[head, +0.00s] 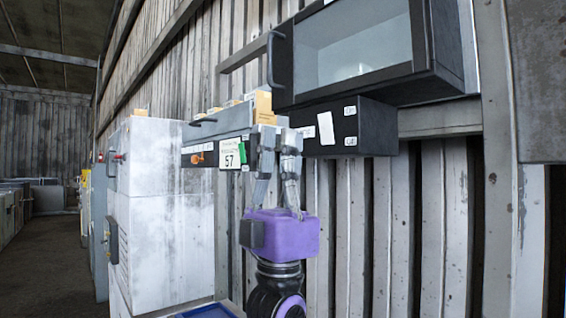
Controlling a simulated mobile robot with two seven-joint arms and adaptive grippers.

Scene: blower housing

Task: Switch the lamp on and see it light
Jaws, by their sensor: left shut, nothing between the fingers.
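No lit lamp shows, and I cannot tell for sure which part is the lamp or its switch. A grey wall-mounted box (216,137) has an orange knob-like part (197,158) on its front and a card marked 57 (231,155). My left gripper (278,141), on a purple wrist, points up in front of the right end of this box. It is shut with nothing held. Its fingertips overlap the box's end in the picture; I cannot tell whether they touch it. My right gripper is out of view.
A black cabinet with a glass front (358,45) hangs at upper right, above a smaller black box (345,128). A worn white cabinet (170,160) stands to the left. A blue tray (208,311) lies low in front. The aisle floor (50,250) at far left is clear.

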